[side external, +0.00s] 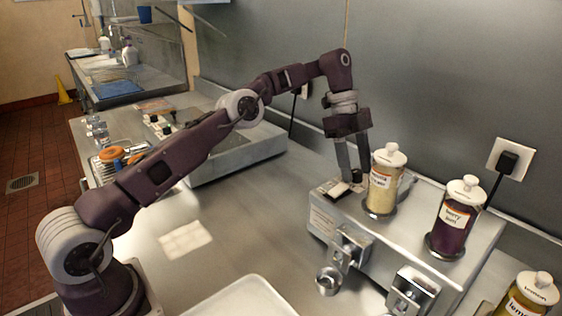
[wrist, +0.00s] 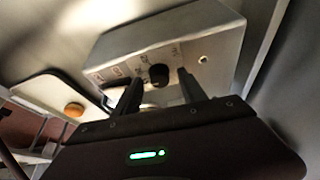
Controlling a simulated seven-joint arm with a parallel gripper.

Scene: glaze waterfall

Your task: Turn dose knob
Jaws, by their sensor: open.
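The dose knob (wrist: 159,75) is a small round black knob on the face of a grey metal housing (wrist: 180,40), with small printed labels to its left in the wrist view. My gripper (wrist: 159,80) is open, its two dark fingers on either side of the knob in that view. Whether the fingers touch it cannot be told. In the side view, my gripper (side external: 356,177) points down at the left end of the steel dispenser (side external: 400,232), close beside the yellow-filled jar. The knob is not clearly visible there, among the fingertips.
A yellow-filled jar (side external: 383,185) and a purple-filled jar (side external: 457,220) stand on the dispenser; another yellow jar (side external: 530,300) is at lower right. A white tray (side external: 245,300) lies in front. The counter (side external: 235,240) left of the dispenser is mostly clear.

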